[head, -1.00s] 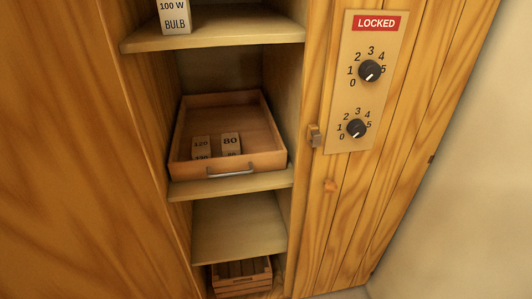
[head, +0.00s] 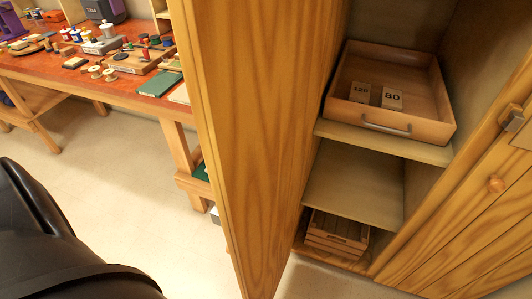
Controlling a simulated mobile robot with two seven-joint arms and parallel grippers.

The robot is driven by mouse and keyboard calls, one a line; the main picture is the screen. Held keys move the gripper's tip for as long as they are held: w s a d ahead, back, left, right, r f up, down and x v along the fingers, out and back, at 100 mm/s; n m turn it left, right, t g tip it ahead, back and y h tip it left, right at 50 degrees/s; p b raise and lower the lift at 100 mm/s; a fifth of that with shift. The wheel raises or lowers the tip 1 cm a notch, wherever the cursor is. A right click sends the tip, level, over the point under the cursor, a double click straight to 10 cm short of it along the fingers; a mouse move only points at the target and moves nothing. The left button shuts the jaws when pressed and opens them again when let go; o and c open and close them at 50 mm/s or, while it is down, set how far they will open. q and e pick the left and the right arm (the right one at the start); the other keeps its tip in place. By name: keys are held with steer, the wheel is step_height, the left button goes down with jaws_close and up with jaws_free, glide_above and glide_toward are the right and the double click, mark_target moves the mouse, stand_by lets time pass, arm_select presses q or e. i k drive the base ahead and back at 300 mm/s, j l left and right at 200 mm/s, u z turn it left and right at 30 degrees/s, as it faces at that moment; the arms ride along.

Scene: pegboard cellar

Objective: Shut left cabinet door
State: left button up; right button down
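The left cabinet door (head: 247,120) is a tall wooden panel standing open, swung out toward me in the middle of the head view. Its inner face and front edge show. The cabinet interior is open to its right, with a shelf (head: 345,185) in view. A black part of mine fills the lower left. Neither gripper shows.
A wooden drawer tray (head: 440,105) with sandpaper blocks marked 120 and 80 sits on a shelf. A slatted crate (head: 336,232) stands at the cabinet bottom. A red-topped workbench (head: 130,95) with many items is behind the door. The pale floor (head: 120,190) is clear between.

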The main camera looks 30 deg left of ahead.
mark_target(252, 69)
steer(key=k+j, duration=0.15)
steer(key=j, duration=0.25)
steer(key=k+j+z, duration=0.1)
steer(key=j, duration=0.3)
steer(key=k+j, duration=0.2)
steer(key=j, duration=0.15)
steer(key=k+z, duration=0.1)
steer(key=k, duration=0.2)
